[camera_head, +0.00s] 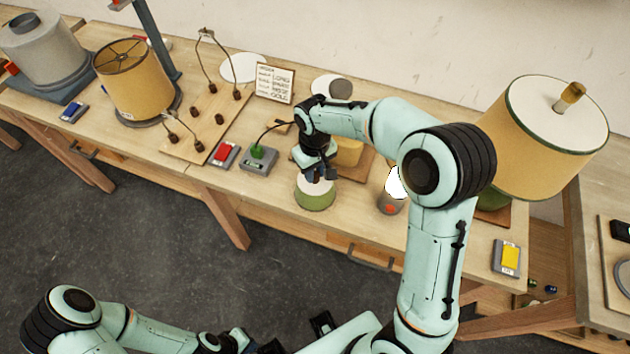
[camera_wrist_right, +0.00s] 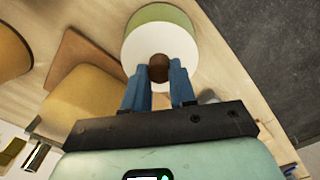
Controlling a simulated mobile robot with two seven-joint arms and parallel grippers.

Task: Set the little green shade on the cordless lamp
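The little green shade (camera_head: 316,198), with a pale top, is near the front edge of the workbench. In the right wrist view it (camera_wrist_right: 176,16) shows its white top and a brown knob (camera_wrist_right: 158,68). My right gripper (camera_head: 318,174) is over it from above, its two blue fingers (camera_wrist_right: 159,66) close against both sides of the knob. I cannot tell whether the shade touches the bench. The likely cordless lamp (camera_head: 391,204), a small grey base with an orange-red spot and a bare white bulb, stands to the right. My left gripper (camera_head: 292,338) is low at the bottom edge, its fingers unclear.
A large yellow shade (camera_head: 535,130) stands right of the small lamp. A yellow block-like thing (camera_head: 347,152) sits behind my right gripper. A grey box with a green knob (camera_head: 258,158) and a red switch (camera_head: 225,154) lie left. The bench between shade and lamp looks clear.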

